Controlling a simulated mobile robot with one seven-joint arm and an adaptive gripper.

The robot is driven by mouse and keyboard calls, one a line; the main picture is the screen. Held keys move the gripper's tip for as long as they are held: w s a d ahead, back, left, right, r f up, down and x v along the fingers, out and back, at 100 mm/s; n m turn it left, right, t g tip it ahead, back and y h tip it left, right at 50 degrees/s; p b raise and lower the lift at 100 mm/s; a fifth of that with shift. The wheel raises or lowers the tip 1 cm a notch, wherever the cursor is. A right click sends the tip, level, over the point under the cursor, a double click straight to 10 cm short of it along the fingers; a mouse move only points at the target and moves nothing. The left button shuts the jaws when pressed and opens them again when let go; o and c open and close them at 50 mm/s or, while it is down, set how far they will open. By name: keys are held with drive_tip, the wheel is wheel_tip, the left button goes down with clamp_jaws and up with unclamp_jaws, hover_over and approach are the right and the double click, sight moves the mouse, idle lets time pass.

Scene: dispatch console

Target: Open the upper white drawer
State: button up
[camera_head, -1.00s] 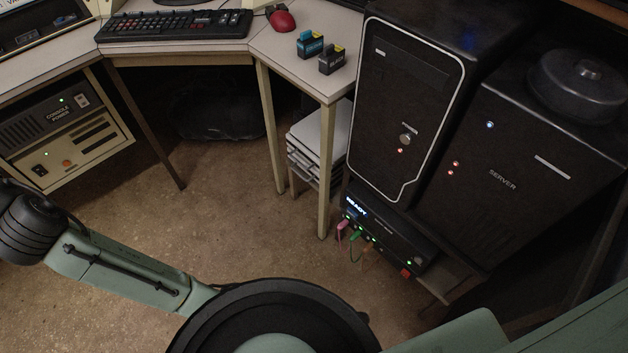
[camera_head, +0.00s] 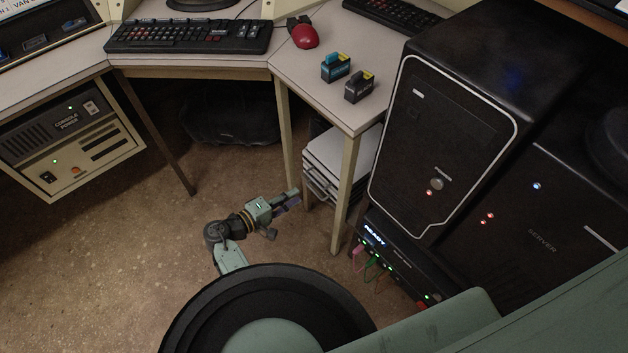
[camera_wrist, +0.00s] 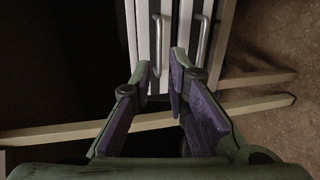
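A white drawer unit (camera_head: 340,150) stands under the right part of the desk in the head view. In the wrist view the drawers appear turned sideways, with the floor to the right. The upper white drawer (camera_wrist: 142,30) is on the left with an upright metal handle (camera_wrist: 157,40). The lower drawer (camera_wrist: 186,28) and its handle (camera_wrist: 202,42) are to its right. Both look closed. My gripper (camera_head: 292,199) is in front of the unit, beside a desk leg. Its purple-padded fingers (camera_wrist: 160,72) are apart, with the upper handle lined up between them. Contact cannot be told.
Desk legs (camera_head: 347,195) stand close to the drawers, and two cross the wrist view. A black computer tower (camera_head: 440,150) and a device with cables (camera_head: 400,262) stand to the right. A dark bag (camera_head: 230,120) lies under the desk. The floor (camera_head: 110,250) at left is clear.

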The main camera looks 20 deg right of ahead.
sight(315, 181)
drive_tip(key=p+x, duration=0.1)
drive_tip(key=x, duration=0.9)
drive_tip(key=shift+w, duration=0.15)
drive_tip(key=shift+c, duration=0.2)
clamp_jaws()
